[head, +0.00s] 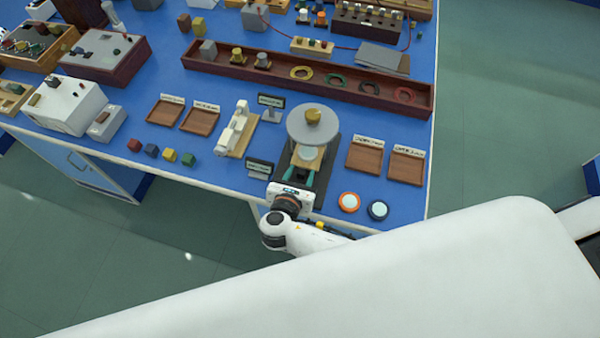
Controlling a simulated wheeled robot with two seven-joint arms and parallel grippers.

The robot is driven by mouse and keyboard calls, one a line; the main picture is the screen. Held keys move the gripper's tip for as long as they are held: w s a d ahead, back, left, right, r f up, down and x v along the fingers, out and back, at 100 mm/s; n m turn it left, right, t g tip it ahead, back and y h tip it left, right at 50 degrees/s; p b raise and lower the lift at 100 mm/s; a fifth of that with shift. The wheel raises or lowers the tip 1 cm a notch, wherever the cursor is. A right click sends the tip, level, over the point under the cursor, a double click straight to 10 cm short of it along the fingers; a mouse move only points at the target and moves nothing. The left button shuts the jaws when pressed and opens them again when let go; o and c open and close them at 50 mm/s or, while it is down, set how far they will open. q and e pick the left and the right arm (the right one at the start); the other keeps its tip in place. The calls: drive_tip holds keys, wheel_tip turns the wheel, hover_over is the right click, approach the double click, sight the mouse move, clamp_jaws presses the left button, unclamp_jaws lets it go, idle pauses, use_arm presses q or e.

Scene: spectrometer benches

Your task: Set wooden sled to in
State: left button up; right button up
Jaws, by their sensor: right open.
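A wooden sled (307,164) shows as a small light-wood part on a dark base plate (324,184). A round grey disc (302,128) with a brass-coloured block (313,116) on it overhangs its far end. My right gripper (303,172) reaches in from the front edge of the bench, with its teal fingers open on either side of the sled's near end. I cannot tell whether the fingers touch it. The gripper body hides the near part of the base plate. My left gripper is not in view.
A white device on a wooden base (240,141) stands left of the disc, with small dark signs (260,167) nearby. Brown trays (365,157) lie to the right. An orange-rimmed button (349,202) and a dark-rimmed one (378,210) sit near the front edge. A long wooden trough (340,91) lies behind.

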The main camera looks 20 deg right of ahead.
sight(306, 160)
clamp_jaws()
drive_tip(key=shift+w+d+r, duration=0.1)
drive_tip(key=shift+w+d, duration=0.2)
drive_tip(key=shift+w, duration=0.1)
drive_tip(key=shift+w+d+p, duration=0.4)
drive_tip(key=shift+w+d, duration=0.25)
drive_tip(key=shift+w, duration=0.35)
drive_tip(key=shift+w+d, duration=0.1)
drive_tip(key=shift+c, duration=1.4)
unclamp_jaws()
drive_tip(key=shift+o, duration=1.4)
drive_tip(key=shift+w, duration=0.1)
